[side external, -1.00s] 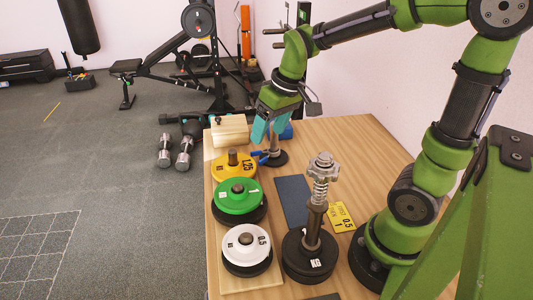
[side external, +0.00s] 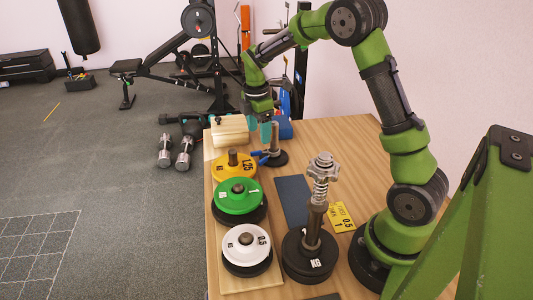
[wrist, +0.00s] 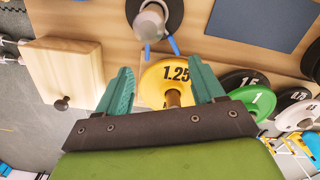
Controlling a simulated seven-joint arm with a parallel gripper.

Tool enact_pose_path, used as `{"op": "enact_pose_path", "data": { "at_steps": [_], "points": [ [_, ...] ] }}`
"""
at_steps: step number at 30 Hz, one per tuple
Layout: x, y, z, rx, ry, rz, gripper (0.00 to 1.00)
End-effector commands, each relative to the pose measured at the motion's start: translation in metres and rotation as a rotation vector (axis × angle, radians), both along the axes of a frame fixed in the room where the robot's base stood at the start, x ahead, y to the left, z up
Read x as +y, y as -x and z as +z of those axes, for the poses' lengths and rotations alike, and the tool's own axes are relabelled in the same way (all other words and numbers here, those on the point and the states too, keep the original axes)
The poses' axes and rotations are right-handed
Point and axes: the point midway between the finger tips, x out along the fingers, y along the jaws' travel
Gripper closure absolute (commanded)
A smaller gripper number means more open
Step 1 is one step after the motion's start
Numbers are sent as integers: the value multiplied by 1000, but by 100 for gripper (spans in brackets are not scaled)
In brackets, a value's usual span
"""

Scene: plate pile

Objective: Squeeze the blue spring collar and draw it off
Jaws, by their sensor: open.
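The blue spring collar (side external: 261,154) sits low on a short grey post (side external: 275,138) with a dark round base, at the far part of the table. In the wrist view its two blue handles (wrist: 174,45) stick out from the post, toward my gripper. My gripper (side external: 260,131) is open and empty, above and a little left of the post, with its teal fingers pointing down. In the wrist view the gap between the fingertips (wrist: 165,80) lies over the yellow 1.25 plate, short of the collar handles. The collar's ring is mostly hidden.
Yellow (side external: 234,169), green (side external: 238,197) and white (side external: 246,242) plates stand on pegs along the left edge. A wooden box (side external: 230,130) is at the back left. A dark mat (side external: 293,200) lies between.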

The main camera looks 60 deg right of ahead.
Motion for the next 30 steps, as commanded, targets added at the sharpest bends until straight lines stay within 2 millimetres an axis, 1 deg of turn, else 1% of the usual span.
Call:
{"op": "enact_pose_path", "data": {
  "at_steps": [21, 30],
  "points": [
    [-2, 2, -59, 2, -1, -2, 32],
    [-3, 2, -75, 0, 1, -2, 32]
  ]
}}
